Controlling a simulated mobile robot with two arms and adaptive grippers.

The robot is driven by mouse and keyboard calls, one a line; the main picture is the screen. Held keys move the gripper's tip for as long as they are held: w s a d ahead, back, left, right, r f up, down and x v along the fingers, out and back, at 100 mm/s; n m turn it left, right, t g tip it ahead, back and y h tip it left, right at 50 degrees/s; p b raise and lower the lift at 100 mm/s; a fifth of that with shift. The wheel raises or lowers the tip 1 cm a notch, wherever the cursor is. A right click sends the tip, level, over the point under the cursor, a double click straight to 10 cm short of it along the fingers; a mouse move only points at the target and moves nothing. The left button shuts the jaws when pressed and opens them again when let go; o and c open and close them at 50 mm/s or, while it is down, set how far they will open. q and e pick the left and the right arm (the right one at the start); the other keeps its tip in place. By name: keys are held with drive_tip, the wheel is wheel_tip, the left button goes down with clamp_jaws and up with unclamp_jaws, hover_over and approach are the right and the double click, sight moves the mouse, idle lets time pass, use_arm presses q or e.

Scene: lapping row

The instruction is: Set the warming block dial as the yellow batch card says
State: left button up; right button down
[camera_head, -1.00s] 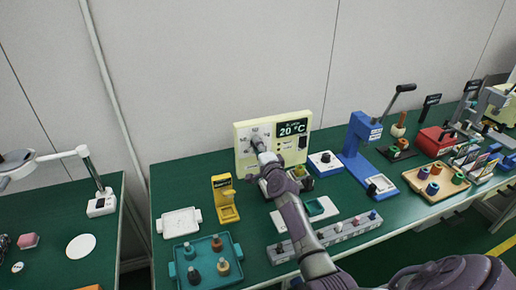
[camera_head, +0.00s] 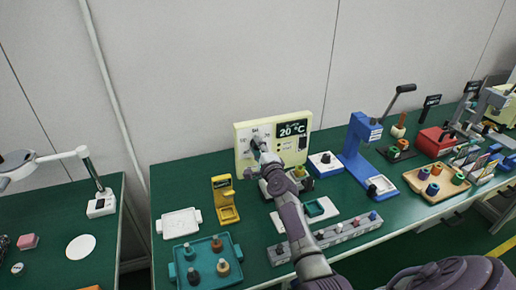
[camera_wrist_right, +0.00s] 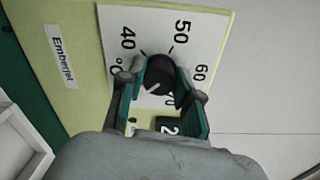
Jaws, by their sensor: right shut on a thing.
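The warming block (camera_head: 302,155) is a cream upright panel at the back of the green bench, with a dark display reading 20 °C. Its black dial knob (camera_wrist_right: 160,74) sits on a white scale marked 40, 50 and 60. A pale mark on the knob points to the lower left in the wrist view. My right gripper (camera_wrist_right: 162,92) is shut on the knob, one finger on each side. In the head view my right gripper (camera_head: 260,150) covers part of the scale. I cannot make out which item is the yellow batch card. My left gripper is out of view.
A yellow stand (camera_head: 224,198) and a white tray (camera_head: 180,222) are left of the block. A teal tray (camera_head: 186,272) with several bottles is in front. A blue press (camera_head: 357,150) and a rack of cards (camera_head: 478,166) stand to the right.

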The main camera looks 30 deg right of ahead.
drive_tip(key=shift+a+f, duration=0.1)
drive_tip(key=c, duration=0.8)
unclamp_jaws()
drive_tip(key=v, duration=1.2)
